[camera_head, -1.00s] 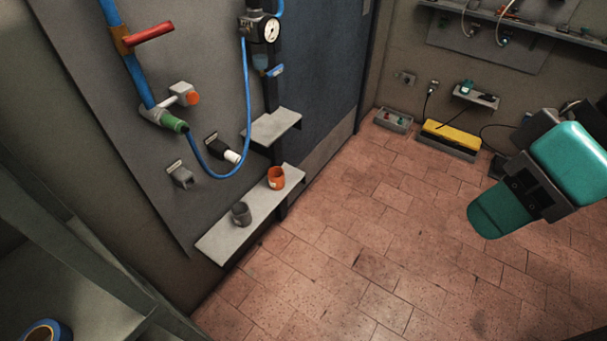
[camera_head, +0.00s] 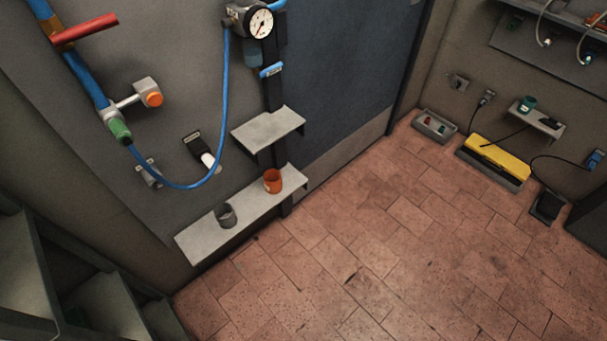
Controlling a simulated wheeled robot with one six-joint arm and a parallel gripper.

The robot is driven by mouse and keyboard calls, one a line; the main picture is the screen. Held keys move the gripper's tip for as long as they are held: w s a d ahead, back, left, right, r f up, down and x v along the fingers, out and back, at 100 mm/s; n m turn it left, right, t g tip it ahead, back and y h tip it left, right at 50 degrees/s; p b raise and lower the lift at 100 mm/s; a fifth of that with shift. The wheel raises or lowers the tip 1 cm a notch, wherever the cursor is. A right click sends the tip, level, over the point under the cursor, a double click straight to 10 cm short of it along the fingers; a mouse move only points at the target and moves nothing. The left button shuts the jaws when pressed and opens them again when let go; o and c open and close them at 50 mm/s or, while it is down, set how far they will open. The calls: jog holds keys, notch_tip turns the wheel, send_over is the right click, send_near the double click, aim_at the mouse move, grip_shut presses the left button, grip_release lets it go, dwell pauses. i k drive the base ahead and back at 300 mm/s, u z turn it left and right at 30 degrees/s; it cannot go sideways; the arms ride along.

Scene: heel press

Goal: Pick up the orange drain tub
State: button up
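The orange drain tub (camera_head: 272,181) stands upright on the right half of a low grey wall shelf (camera_head: 191,249). It looks like a small open cup. A grey cup of similar size (camera_head: 226,215) stands to its left on the same shelf. My gripper is out of the picture, so I cannot see its fingers or whether it holds anything.
A second shelf (camera_head: 268,130) sticks out above the tub. A blue hose (camera_head: 224,110) loops down the panel beside a gauge (camera_head: 262,23). The tiled floor (camera_head: 380,250) before the shelf is clear. A yellow-topped box (camera_head: 497,157) lies by the right wall.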

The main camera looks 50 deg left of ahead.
aim_at(272, 180)
jog(key=u, duration=0.1)
jog(key=i, duration=0.6)
jog(key=u, duration=0.9)
jog(key=i, duration=0.4)
jog(key=u, duration=0.45)
